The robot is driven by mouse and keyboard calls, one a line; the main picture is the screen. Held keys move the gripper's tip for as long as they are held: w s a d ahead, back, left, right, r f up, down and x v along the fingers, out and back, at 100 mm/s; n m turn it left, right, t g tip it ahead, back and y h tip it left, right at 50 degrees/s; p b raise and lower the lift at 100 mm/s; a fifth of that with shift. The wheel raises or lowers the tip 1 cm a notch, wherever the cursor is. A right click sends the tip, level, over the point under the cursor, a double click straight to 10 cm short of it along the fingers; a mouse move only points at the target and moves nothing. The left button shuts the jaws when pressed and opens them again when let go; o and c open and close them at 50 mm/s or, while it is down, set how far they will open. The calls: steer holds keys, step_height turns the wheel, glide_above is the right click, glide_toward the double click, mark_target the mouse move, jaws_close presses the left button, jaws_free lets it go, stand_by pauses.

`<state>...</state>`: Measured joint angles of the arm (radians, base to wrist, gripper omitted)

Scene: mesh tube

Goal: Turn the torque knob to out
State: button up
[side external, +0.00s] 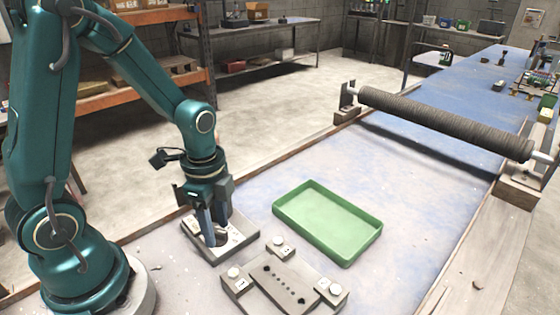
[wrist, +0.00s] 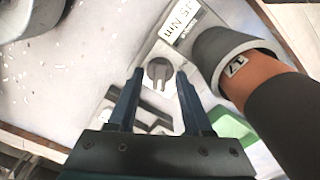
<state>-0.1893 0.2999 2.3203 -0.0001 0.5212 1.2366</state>
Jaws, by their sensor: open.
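The torque knob (wrist: 159,71) is a small round grey dial with a raised ridge, on a light grey panel. A white label (wrist: 178,20) ending in "Nm" is beside it. In the wrist view my gripper (wrist: 160,73) is open, with one finger on each side of the knob; I cannot tell whether they touch it. In the side external view my gripper (side external: 212,228) points down over a grey tray-like unit (side external: 191,244), and its fingers hide the knob there.
An orange and black handled part (wrist: 262,88) marked "17" with a grey collar is close right of the fingers. A green tray (side external: 328,222) and a grey fixture block (side external: 283,284) with several holes stand nearby. A dark roller (side external: 440,120) spans the bench behind.

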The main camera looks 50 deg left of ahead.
jaws_close()
steer(key=shift+n, duration=0.4)
steer(key=n, duration=0.4)
steer(key=shift+n, duration=0.3)
steer(key=n, duration=0.4)
steer(key=shift+n, duration=0.3)
steer(key=n, duration=0.3)
steer(key=shift+n, duration=0.3)
steer(key=n, duration=0.3)
steer(key=shift+n, duration=0.3)
steer(key=n, duration=0.6)
steer(key=shift+n, duration=0.3)
